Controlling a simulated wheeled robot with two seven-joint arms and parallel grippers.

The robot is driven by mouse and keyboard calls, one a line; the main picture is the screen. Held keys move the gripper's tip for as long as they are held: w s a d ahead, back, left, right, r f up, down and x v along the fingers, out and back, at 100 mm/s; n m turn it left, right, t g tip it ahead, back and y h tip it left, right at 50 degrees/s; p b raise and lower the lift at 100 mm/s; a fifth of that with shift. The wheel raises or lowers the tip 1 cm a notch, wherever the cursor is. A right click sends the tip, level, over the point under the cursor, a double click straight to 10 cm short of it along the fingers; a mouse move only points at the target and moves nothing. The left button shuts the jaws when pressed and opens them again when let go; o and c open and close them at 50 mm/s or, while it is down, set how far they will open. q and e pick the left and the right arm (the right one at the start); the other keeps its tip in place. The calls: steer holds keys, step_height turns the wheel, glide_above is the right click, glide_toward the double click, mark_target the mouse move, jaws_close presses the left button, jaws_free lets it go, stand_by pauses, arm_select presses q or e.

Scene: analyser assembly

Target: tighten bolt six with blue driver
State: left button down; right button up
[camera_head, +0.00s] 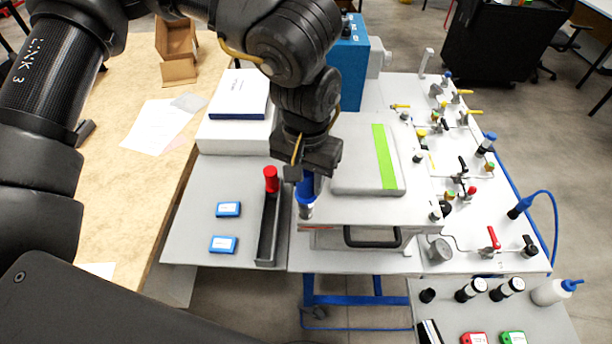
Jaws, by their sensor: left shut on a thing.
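My left gripper (306,172) reaches down from above and is shut on the blue driver (305,188). The driver is about upright. Its lower metal end is at the front-left corner of the white analyser housing (345,212). A bolt under the driver is hidden, and I cannot tell whether the tip touches one. Dark round bolt heads show along the housing's right side, one at the front-right corner (435,215) and one farther back (418,157). No bolt numbers are readable. My right gripper is not in view.
A black tray (268,235) with a red-handled tool (271,180) stands just left of the driver. Two small blue boxes (228,209) lie farther left. Valves and tubing crowd the right panel (485,210). A tall blue unit (349,60) stands behind the housing.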

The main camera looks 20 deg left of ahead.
arm_select(q)
steer(key=shift+f+b, duration=0.9)
steer(key=shift+f, duration=0.1)
stand_by(0.4)
steer(key=c, duration=1.1)
jaws_free()
steer(key=shift+o, duration=0.2)
